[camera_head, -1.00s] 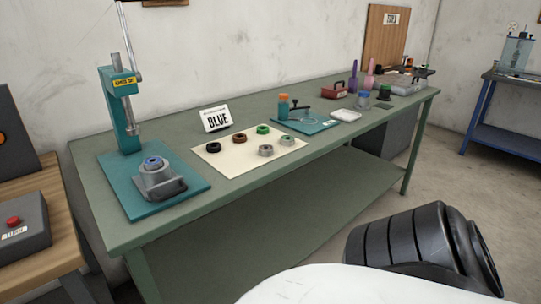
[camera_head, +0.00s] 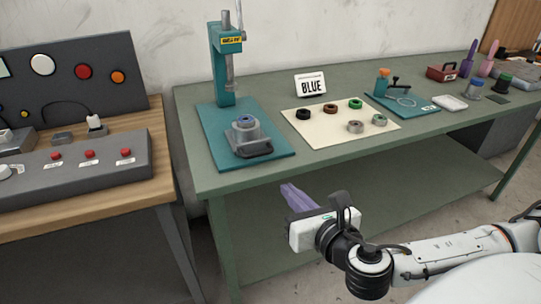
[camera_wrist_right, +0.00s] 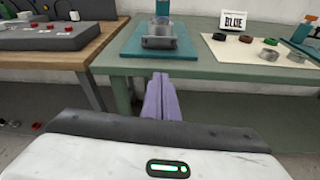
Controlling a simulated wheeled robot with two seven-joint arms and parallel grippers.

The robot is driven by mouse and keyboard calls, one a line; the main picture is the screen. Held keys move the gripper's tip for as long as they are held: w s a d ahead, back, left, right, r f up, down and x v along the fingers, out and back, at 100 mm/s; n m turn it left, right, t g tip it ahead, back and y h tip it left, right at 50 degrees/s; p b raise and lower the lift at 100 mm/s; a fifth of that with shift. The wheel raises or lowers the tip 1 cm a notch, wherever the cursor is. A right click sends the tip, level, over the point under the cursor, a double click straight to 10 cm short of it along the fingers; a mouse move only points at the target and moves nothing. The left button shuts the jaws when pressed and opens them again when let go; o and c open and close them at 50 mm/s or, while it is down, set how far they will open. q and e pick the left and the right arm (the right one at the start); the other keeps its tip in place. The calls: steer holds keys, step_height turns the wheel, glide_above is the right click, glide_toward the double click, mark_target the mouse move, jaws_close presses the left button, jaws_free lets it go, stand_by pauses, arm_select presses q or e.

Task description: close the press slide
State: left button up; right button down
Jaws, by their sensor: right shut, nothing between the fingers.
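The press (camera_head: 228,75) stands on a teal base plate (camera_head: 277,164) at the left end of the green bench. The slide appears to stand toward the front of the plate, forward of the press column. It also shows in the right wrist view (camera_wrist_right: 160,42). My right gripper (camera_head: 288,190), with purple fingers, is shut and empty, in front of the bench edge and apart from the slide. My left gripper is out of view.
A cream mat (camera_head: 338,128) with several rings lies right of the press, behind it a BLUE sign (camera_head: 310,84). A teal fixture plate (camera_head: 405,104) and a white tray (camera_head: 450,103) stand farther right. A wooden table (camera_head: 160,165) with a button panel (camera_head: 75,160) stands left.

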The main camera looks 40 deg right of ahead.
steer(key=r+n, duration=0.1)
steer(key=r, duration=0.1)
glide_toward(265, 154)
steer(key=shift+t, duration=0.3)
steer(key=x, duration=0.6)
steer(key=shift+w+f+p, duration=0.15)
steer(key=shift+f+p, duration=0.15)
steer(key=shift+f, duration=0.05)
